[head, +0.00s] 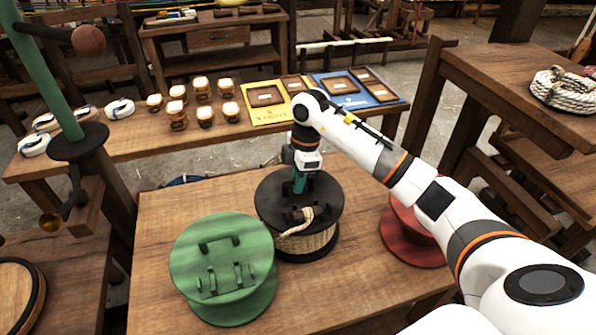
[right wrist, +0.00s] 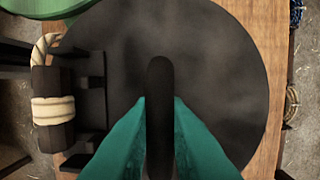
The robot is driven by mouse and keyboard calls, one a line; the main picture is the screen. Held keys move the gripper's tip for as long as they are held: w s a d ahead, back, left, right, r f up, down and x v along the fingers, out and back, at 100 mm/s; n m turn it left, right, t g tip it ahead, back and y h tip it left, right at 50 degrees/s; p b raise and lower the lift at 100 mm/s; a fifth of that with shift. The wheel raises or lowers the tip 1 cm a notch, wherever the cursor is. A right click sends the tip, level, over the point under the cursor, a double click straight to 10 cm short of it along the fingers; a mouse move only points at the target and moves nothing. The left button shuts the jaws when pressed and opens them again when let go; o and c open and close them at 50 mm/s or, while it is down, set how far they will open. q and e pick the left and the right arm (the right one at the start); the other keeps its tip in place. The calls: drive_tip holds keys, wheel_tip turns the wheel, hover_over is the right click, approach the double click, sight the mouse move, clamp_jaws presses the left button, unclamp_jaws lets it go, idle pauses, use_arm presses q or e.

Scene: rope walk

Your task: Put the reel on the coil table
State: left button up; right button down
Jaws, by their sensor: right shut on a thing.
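A black reel (head: 270,203) wound with pale rope stands upright on the wooden table in front of me, between a green reel (head: 215,257) and a red reel (head: 397,232). My right gripper (head: 299,185) is above the black reel with its teal fingers pointing down. In the right wrist view the fingers (right wrist: 160,105) are closed on the dark handle (right wrist: 160,75) on the black reel's top flange (right wrist: 215,60). A tall wooden table (head: 500,62) at the right carries a coil of white rope (head: 562,90). My left gripper is out of view.
A long bench (head: 140,140) behind holds several small rope spools, white rolls, and yellow and blue boards (head: 355,90). A green post (head: 45,75) stands at the left. My right arm passes over the red reel.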

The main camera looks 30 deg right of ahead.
drive_tip(key=shift+r, duration=0.15)
drive_tip(key=c, duration=1.8)
unclamp_jaws()
drive_tip(key=o, duration=0.4)
drive_tip(key=shift+s, duration=0.1)
drive_tip(key=shift+r, duration=0.25)
wheel_tip(320, 180, up, 11)
drive_tip(key=d, duration=0.1)
drive_tip(key=shift+d+r+b, duration=0.15)
drive_tip(key=shift+d+b, duration=0.25)
drive_tip(key=shift+b, duration=0.05)
